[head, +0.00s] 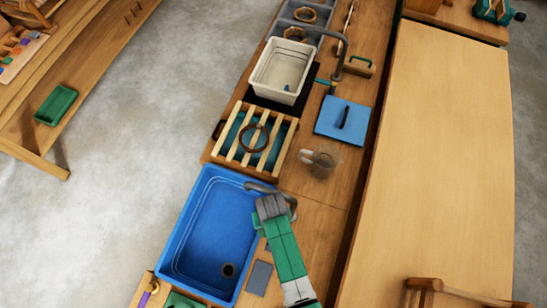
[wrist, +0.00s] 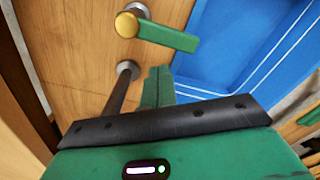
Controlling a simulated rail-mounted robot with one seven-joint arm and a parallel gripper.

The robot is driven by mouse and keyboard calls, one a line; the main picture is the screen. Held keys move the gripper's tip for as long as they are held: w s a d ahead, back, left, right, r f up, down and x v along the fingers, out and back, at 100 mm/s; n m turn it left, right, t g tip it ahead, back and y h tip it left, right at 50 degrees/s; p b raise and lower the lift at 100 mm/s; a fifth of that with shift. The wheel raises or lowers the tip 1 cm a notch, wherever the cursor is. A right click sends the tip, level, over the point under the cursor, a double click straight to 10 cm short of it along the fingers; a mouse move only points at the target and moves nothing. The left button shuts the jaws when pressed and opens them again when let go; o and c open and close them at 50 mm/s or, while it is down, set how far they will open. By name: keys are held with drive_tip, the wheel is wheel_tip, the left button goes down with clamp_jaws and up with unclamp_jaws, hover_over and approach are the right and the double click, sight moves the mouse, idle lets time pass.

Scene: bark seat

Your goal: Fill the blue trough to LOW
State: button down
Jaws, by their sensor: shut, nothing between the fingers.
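The blue trough (head: 172,240) stands at the lower middle of the head view. Its inner wall with white lines shows at the right of the wrist view (wrist: 235,45). A dark round spot (head: 228,270) lies on its floor; I see no clear water surface. A tap's green lever (wrist: 168,34) with a brass-coloured cap is ahead of my gripper in the wrist view. My gripper (wrist: 157,80) is shut and empty, beside and apart from the lever. In the head view my arm hides most of the tap; a curved grey pipe (head: 262,187) shows by the trough's rim.
A slatted rack (head: 268,150) with a brown ring adjoins the trough. Beyond it are a white tub (head: 260,75), a blue board (head: 342,120) and a clear jug (head: 322,160). A grey block (head: 260,278) lies near my arm. The long table (head: 450,150) at right is mostly bare.

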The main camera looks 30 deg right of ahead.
drive_tip(key=shift+f+b, duration=1.25)
drive_tip(key=shift+f, duration=0.5)
drive_tip(key=shift+s+a+r+p, duration=0.15)
drive_tip(key=shift+s+a+p, duration=0.2)
drive_tip(key=shift+p, duration=0.15)
drive_tip(key=shift+s+a+p, duration=0.65)
drive_tip(key=shift+s+a, duration=0.15)
drive_tip(key=shift+a, duration=0.2)
drive_tip(key=shift+s+a+p, duration=0.6)
drive_tip(key=shift+s+a, duration=0.15)
drive_tip(key=shift+a, duration=0.2)
wheel_tip(320, 180, up, 4)
drive_tip(key=p, duration=0.4)
